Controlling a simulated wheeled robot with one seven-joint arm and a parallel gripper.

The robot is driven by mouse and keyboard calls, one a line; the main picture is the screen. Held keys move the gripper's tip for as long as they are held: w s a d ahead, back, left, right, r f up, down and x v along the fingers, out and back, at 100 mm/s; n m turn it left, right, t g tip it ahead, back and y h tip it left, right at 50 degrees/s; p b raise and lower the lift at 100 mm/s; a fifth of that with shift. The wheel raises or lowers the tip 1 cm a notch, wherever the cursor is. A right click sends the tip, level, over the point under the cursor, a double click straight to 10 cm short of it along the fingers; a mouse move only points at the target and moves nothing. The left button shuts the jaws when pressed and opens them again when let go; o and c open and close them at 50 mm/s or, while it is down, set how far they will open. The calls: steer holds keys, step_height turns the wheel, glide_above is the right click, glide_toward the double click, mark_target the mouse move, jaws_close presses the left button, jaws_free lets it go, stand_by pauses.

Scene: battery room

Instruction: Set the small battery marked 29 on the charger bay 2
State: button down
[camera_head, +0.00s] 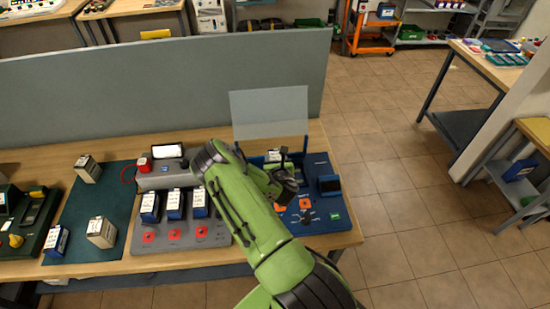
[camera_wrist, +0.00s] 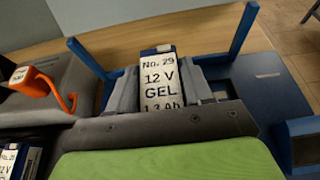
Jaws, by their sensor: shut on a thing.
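My gripper (camera_head: 287,178) is over the blue device at the right end of the bench. In the wrist view its grey fingers (camera_wrist: 160,92) are shut on the sides of the battery marked No. 29 (camera_wrist: 160,78), labelled 12 V GEL. The battery sits within the blue device's frame; I cannot tell whether it touches the base. The grey charger (camera_head: 185,240) stands to the left, with three blue-and-white batteries in a row on it, the middle one (camera_head: 174,205) included. Its bay numbers are not readable.
A clear panel (camera_head: 270,113) stands behind the blue device (camera_head: 322,215). A green mat (camera_head: 115,195) at the left bears several batteries, one a cream-topped block (camera_head: 101,232). A grey partition (camera_head: 150,90) closes the bench's rear.

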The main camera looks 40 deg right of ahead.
step_height(320, 180, down, 5)
steer(key=b, duration=0.3)
steer(key=shift+w+r, duration=0.1)
steer(key=shift+f+b, duration=0.3)
steer(key=shift+b, duration=0.2)
steer(key=shift+r, duration=0.15)
stand_by(0.5)
steer(key=shift+f+b, duration=0.4)
steer(key=shift+f, duration=0.15)
steer(key=c, duration=0.7)
jaws_free()
steer(key=shift+c, duration=0.2)
steer(key=shift+s+a, duration=0.1)
steer(key=shift+s, duration=0.1)
